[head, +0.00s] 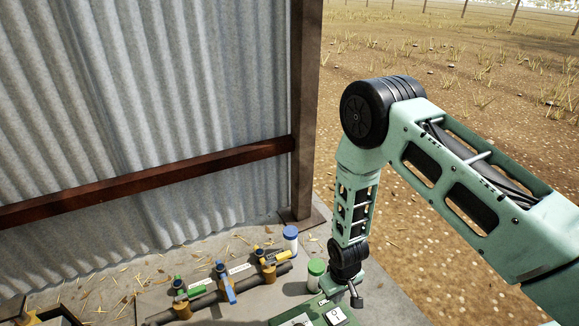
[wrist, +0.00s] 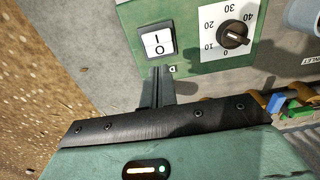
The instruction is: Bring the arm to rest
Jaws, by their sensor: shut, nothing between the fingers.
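My arm reaches in from the right in the head view and bends down at its elbow. My gripper (head: 356,298) is low over a green control box (head: 283,322); it also shows in the wrist view (wrist: 161,72). Its fingers are shut together and empty. In the wrist view the fingertips are just below a white rocker switch (wrist: 158,42) marked I and O, on the green panel. I cannot tell whether they touch the box. A black dial (wrist: 233,35) with a number scale sits right of the switch. The switch also shows in the head view (head: 337,316).
A pipe (head: 207,300) carries valves with green, blue and yellow handles left of the box. A blue-lidded jar (head: 290,239) and a green-lidded jar (head: 316,273) stand near my gripper. A corrugated wall (head: 150,110) and post (head: 304,100) stand behind. Open ground lies right.

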